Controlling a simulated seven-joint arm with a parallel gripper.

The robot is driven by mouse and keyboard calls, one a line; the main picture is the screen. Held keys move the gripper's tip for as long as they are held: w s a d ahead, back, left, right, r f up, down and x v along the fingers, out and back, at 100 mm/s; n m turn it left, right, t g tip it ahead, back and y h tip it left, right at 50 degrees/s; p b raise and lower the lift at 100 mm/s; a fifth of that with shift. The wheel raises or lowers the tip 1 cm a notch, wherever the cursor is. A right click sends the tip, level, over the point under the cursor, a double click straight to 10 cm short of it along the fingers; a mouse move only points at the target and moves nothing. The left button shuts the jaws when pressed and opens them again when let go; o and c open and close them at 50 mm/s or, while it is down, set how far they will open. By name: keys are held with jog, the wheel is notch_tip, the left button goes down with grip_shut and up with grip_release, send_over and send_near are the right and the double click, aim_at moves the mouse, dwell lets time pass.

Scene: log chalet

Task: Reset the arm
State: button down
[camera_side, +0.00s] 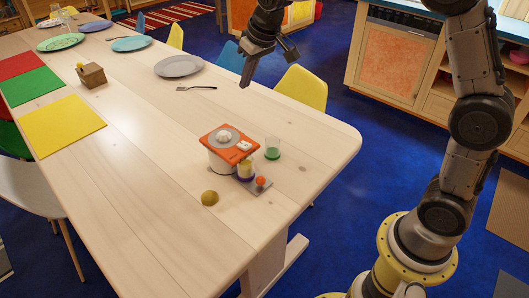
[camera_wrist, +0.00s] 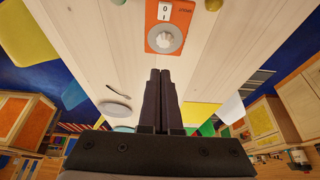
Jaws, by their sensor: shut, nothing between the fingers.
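My gripper (camera_side: 246,81) hangs in the air above the far right side of the wooden table (camera_side: 135,165), apart from everything on it. In the wrist view my gripper (camera_wrist: 161,72) shows two dark fingers pressed together with nothing between them. My arm rises from its yellow-ringed base at the right of the side view and reaches over past the top edge of the picture.
An orange-topped device (camera_side: 215,143), a green-bottomed glass (camera_side: 272,148), an olive ball (camera_side: 209,198) and a small orange ball (camera_side: 260,181) are near the table's front. Plates, a fork (camera_side: 196,88), a wooden box (camera_side: 91,75) and coloured mats lie farther back. Chairs line the sides.

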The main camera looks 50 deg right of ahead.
jog(key=s+r+t, duration=0.1)
jog(key=s+r, duration=0.3)
jog(key=s, duration=0.6)
jog(key=s+r+t, duration=0.1)
jog(key=s+r, duration=0.4)
jog(key=s, duration=0.4)
jog(key=s+f+g, duration=0.1)
jog(key=s+f, duration=0.8)
jog(key=s, duration=0.5)
jog(key=shift+s+d, duration=0.15)
jog(key=shift+d, duration=0.2)
